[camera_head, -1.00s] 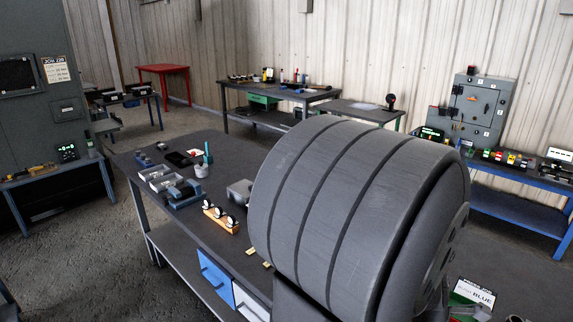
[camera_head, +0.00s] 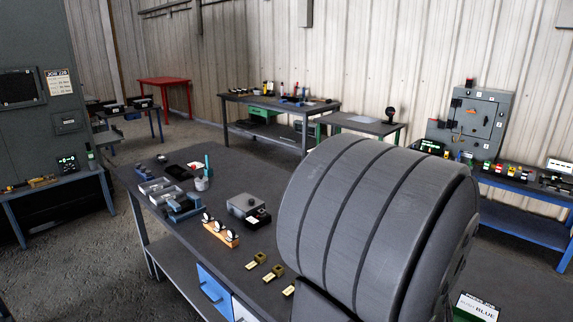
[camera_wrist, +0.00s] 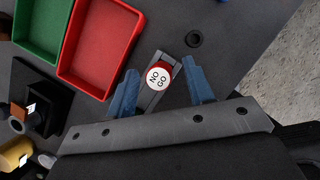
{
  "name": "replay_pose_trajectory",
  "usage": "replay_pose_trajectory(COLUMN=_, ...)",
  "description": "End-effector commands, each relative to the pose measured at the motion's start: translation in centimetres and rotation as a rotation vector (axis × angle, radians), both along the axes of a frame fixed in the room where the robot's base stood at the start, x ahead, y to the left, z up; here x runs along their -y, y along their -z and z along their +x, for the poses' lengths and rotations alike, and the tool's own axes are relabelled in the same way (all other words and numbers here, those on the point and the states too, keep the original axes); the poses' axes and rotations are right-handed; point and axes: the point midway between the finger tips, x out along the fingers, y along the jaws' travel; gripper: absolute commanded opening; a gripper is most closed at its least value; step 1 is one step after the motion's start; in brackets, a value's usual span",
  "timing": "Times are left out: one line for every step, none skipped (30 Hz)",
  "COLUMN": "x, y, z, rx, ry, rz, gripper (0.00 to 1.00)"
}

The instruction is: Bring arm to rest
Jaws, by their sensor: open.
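My gripper (camera_wrist: 160,90) shows in the wrist view with its two blue fingers apart. A grey gauge with a round red and white "NO GO" end (camera_wrist: 159,77) lies between and beyond the fingers. I cannot tell from this view how far below the fingers it is, and nothing is seen clamped. In the head view my gripper is out of sight, and a large grey ribbed part of my arm fills the right middle.
In the wrist view a red tray (camera_wrist: 101,43) and a green tray (camera_wrist: 41,27) lie upper left. In the head view a dark workbench (camera_head: 255,180) carries a grey box (camera_head: 243,205), a wooden block with round pieces (camera_head: 220,230) and brass pieces (camera_head: 273,273). A grey enclosure (camera_head: 470,120) stands at right.

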Motion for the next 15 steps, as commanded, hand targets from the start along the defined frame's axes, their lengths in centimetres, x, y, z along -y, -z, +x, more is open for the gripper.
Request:
replay_pose_trajectory(x=-0.2, y=-0.6, z=0.1, rx=0.003, ry=-0.001, rz=-0.003, gripper=0.48)
replay_pose_trajectory(x=-0.4, y=-1.0, z=0.1, rx=0.003, ry=0.000, rz=-0.003, gripper=0.48)
replay_pose_trajectory(x=-0.5, y=-1.5, z=0.1, rx=0.004, ry=-0.001, rz=-0.003, gripper=0.48)
replay_pose_trajectory(x=-0.7, y=-1.9, z=0.0, rx=0.003, ry=0.000, rz=-0.003, gripper=0.48)
replay_pose_trajectory(x=-0.9, y=-2.2, z=0.1, rx=0.004, ry=-0.001, rz=-0.002, gripper=0.48)
replay_pose_trajectory(x=-1.1, y=-2.8, z=0.1, rx=0.003, ry=0.000, rz=-0.003, gripper=0.48)
replay_pose_trajectory(x=-1.2, y=-3.2, z=0.1, rx=0.003, ry=0.000, rz=-0.003, gripper=0.48)
replay_pose_trajectory(x=-1.4, y=-3.6, z=0.1, rx=0.004, ry=-0.001, rz=-0.003, gripper=0.48)
replay_pose_trajectory(x=-1.6, y=-4.1, z=0.1, rx=0.004, ry=-0.001, rz=-0.003, gripper=0.48)
replay_pose_trajectory(x=-1.8, y=-4.5, z=0.1, rx=0.004, ry=-0.001, rz=-0.003, gripper=0.48)
replay_pose_trajectory(x=-2.0, y=-4.9, z=0.1, rx=0.004, ry=-0.002, rz=-0.003, gripper=0.48)
replay_pose_trajectory(x=-2.2, y=-5.5, z=0.1, rx=0.004, ry=-0.002, rz=-0.004, gripper=0.48)
replay_pose_trajectory(x=-2.4, y=-5.9, z=0.1, rx=0.004, ry=-0.001, rz=-0.003, gripper=0.48)
replay_pose_trajectory(x=-2.5, y=-6.3, z=0.1, rx=0.005, ry=0.000, rz=-0.003, gripper=0.48)
replay_pose_trajectory(x=-2.8, y=-6.9, z=0.1, rx=0.004, ry=0.000, rz=-0.003, gripper=0.48)
